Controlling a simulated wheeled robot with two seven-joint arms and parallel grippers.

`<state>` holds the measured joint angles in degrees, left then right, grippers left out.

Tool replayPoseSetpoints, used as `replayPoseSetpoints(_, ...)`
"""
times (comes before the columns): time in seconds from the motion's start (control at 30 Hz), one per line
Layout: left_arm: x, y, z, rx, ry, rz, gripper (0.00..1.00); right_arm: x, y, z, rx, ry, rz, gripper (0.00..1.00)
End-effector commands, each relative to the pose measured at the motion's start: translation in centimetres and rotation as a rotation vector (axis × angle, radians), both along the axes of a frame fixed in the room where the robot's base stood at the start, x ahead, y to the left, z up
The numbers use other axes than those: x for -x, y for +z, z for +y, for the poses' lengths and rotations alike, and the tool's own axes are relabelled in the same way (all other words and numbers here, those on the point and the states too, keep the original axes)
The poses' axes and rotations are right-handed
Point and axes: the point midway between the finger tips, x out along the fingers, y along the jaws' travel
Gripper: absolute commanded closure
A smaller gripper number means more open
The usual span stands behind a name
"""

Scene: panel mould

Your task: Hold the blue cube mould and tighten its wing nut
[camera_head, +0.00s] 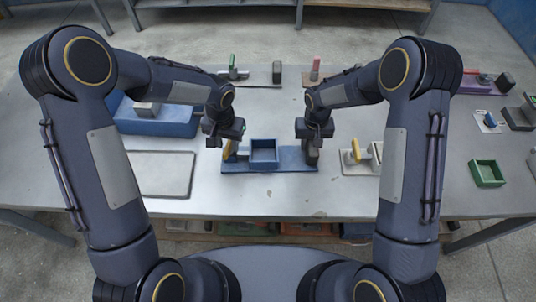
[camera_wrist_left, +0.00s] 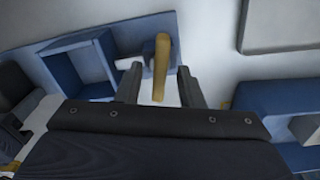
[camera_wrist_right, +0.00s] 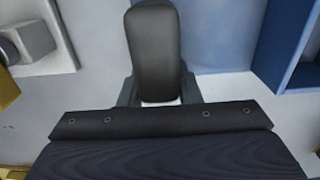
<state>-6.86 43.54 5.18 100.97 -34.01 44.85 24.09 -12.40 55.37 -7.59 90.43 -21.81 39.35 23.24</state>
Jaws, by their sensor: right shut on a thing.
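The blue cube mould (camera_head: 263,153) is an open-topped box on a flat blue base (camera_head: 285,167) in the middle of the table; it also shows in the left wrist view (camera_wrist_left: 75,68). Its yellow wing nut (camera_wrist_left: 161,65) stands at the box's left side in the head view. My left gripper (camera_wrist_left: 160,88) is open, with its fingers apart on either side of the wing nut. A dark rounded grip block (camera_wrist_right: 154,50) stands at the base's right end. My right gripper (camera_wrist_right: 155,92) is shut on this block, and its fingertips are partly hidden behind it.
A blue tray (camera_head: 165,125) holding a grey block stands at the back left, above a flat grey plate (camera_head: 160,173). A pale fixture with a yellow nut (camera_head: 347,157) is right of the mould. A green box (camera_head: 487,174) lies far right. The table's front strip is clear.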

Motion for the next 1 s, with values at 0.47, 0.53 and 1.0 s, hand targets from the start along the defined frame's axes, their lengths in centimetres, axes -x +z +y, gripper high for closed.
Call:
replayPoseSetpoints(0.47,0.01,0.05,0.00,0.000,0.000,0.000,1.00,-0.02,0.04,0.01,0.000,0.000,-0.001,1.00)
replayPoseSetpoints(0.53,0.01,0.06,0.00,0.000,0.000,0.000,1.00,-0.03,0.04,0.01,0.000,0.000,-0.001,1.00)
replayPoseSetpoints(1.0,0.00,0.07,0.00,0.000,-0.155,0.000,1.00,-0.02,0.04,0.00,0.000,0.000,-0.001,1.00)
